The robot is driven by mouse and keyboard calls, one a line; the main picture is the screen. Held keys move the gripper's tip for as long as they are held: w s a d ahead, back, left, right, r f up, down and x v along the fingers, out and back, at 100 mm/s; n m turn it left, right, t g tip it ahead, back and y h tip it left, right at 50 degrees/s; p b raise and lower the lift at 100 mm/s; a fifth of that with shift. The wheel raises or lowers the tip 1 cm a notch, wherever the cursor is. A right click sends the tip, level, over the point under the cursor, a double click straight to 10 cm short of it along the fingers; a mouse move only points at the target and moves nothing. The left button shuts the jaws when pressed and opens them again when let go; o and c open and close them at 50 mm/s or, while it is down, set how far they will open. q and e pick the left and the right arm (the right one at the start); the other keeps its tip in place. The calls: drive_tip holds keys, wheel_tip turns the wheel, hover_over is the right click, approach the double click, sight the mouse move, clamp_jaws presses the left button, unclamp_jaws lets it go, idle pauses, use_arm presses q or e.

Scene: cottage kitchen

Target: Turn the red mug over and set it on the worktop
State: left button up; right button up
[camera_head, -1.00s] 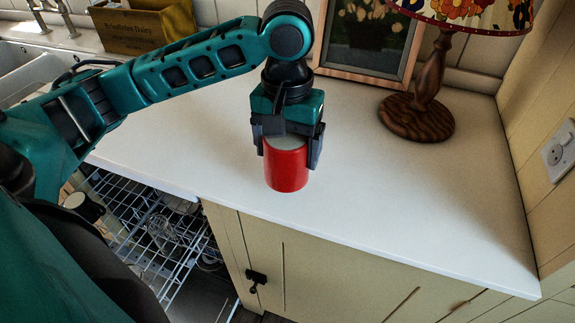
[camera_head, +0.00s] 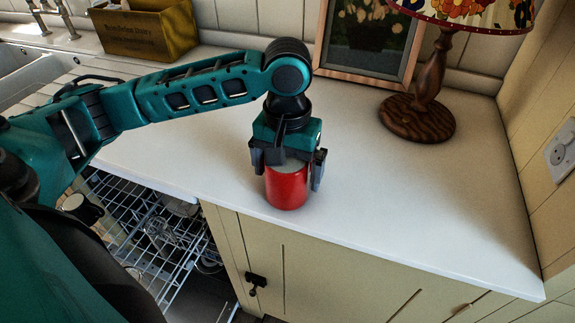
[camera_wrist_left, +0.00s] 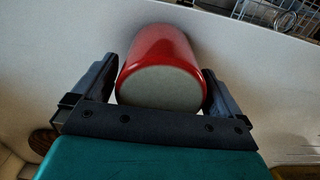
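The red mug (camera_head: 287,189) stands upside down on the white worktop (camera_head: 400,205), near its front edge. Its pale, flat base faces up, towards my wrist; the mug also shows in the left wrist view (camera_wrist_left: 160,58). I see no handle. My left gripper (camera_head: 287,178) points down over the mug from above. Its fingers (camera_wrist_left: 160,82) are on either side of the mug, with narrow gaps showing between them and its wall, so it looks open around the mug. My right gripper is not in view.
A lamp (camera_head: 428,90) with a wooden base and a framed picture (camera_head: 365,75) stand at the back. A wooden box (camera_head: 150,32) is by the sink. An open dishwasher rack (camera_head: 150,240) lies below left. The worktop right of the mug is clear.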

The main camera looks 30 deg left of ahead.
use_arm(q)
drive_tip(key=shift+r, duration=0.1)
wheel_tip(320, 180, up, 12)
drive_tip(key=shift+r+p, duration=0.1)
drive_tip(key=shift+p, duration=0.45)
idle(0.3)
